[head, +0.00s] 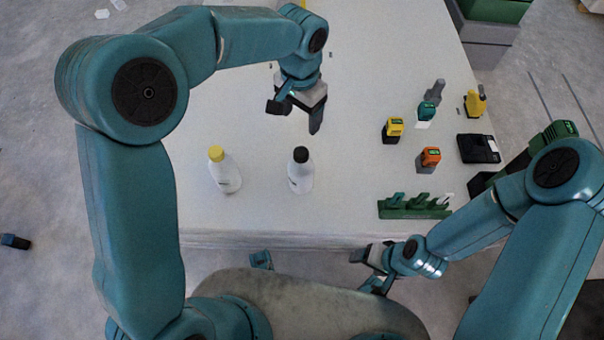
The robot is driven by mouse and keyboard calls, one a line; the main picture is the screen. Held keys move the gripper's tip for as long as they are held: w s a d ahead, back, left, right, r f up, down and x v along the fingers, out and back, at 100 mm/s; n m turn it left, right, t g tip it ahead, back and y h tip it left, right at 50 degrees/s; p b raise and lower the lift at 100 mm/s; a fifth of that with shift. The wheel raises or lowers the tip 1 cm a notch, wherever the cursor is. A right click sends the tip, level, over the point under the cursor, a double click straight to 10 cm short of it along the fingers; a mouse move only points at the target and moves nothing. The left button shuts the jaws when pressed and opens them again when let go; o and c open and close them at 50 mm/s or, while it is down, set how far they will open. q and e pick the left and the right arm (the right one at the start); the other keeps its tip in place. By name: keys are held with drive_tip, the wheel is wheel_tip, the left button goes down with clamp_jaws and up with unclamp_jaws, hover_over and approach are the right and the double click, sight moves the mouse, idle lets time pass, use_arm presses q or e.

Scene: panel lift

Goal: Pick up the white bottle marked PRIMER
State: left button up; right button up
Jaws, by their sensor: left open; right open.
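Two white bottles stand upright on the white table (360,60). One bottle (226,175) has a yellow cap; the other bottle (300,176) has a black cap and stands to its right. Both have small dark print, too small to read, so I cannot tell which one is marked PRIMER. My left gripper (294,116) is open and empty, above the table beyond the black-capped bottle and apart from it. My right gripper (366,268) is open and empty, off the table's near edge, low and to the right of the bottles.
Yellow (393,129), orange (428,158) and teal (428,110) tools stand on the right side of the table. A green rack (413,206) lies near the front right, and a black case (478,148) is at the right edge. The table around the bottles is clear.

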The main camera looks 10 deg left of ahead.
use_arm(q)
drive_tip(key=b, duration=0.3)
approach(301, 152)
wheel_tip(301, 152, down, 6)
drive_tip(key=shift+r, duration=0.25)
wheel_tip(301, 152, down, 5)
drive_tip(key=b, duration=0.2)
drive_tip(key=shift+b, duration=0.4)
drive_tip(key=shift+s, duration=0.1)
drive_tip(key=shift+r, duration=0.1)
clamp_jaws()
